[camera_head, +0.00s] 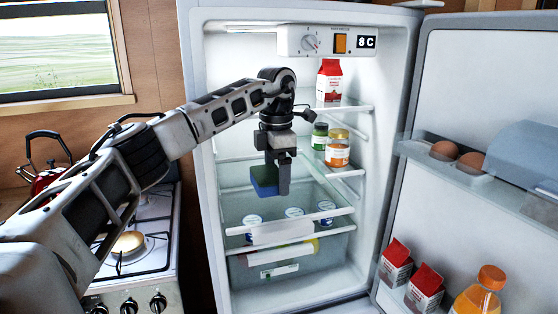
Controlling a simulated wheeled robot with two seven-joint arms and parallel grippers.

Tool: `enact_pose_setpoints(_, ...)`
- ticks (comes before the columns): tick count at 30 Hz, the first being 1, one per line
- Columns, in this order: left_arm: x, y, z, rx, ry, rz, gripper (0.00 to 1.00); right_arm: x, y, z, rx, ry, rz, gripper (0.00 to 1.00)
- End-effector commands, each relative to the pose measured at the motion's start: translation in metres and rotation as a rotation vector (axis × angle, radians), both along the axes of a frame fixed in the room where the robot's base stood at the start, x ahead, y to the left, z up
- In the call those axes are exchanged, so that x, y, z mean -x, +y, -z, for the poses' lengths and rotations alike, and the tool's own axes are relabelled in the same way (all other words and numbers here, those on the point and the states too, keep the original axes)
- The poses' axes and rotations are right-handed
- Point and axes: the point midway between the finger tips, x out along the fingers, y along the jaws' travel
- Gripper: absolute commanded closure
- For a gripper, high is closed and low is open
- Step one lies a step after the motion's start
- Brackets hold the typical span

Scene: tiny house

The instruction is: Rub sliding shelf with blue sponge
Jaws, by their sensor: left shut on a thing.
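My left gripper (284,180) reaches into the open fridge, pointing down, and is shut on the blue sponge (264,180). The sponge hangs beside the dark fingers, with its blue face to the left. It is over the glass shelf (312,195) with the white front edge; I cannot tell whether it touches the shelf. Which shelf slides is not clear from this view. The gripper and sponge hide part of the shelf and fridge back. My right gripper is not in view.
A green-lidded jar (320,136) and an orange jar (338,148) stand right of my gripper. A red carton (329,80) is on the shelf above. Several small tubs sit lower down. The open fridge door (480,90) stands at right, and a stove (140,262) at left.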

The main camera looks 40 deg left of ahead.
Motion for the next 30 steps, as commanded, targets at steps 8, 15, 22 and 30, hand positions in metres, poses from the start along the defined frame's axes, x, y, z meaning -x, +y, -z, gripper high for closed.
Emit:
enact_pose_setpoints(8,0.004,0.006,-0.025,0.002,-0.002,-0.011,0.38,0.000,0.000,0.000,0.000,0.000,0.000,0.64)
enact_pose_setpoints(15,0.005,0.007,-0.029,0.002,-0.001,-0.013,0.38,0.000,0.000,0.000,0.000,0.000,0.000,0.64)
enact_pose_setpoints(22,0.005,0.007,-0.029,0.001,-0.002,-0.013,0.38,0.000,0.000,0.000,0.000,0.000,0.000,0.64)
enact_pose_setpoints(30,0.006,0.005,-0.024,0.001,0.001,0.019,0.38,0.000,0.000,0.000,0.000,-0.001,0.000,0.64)
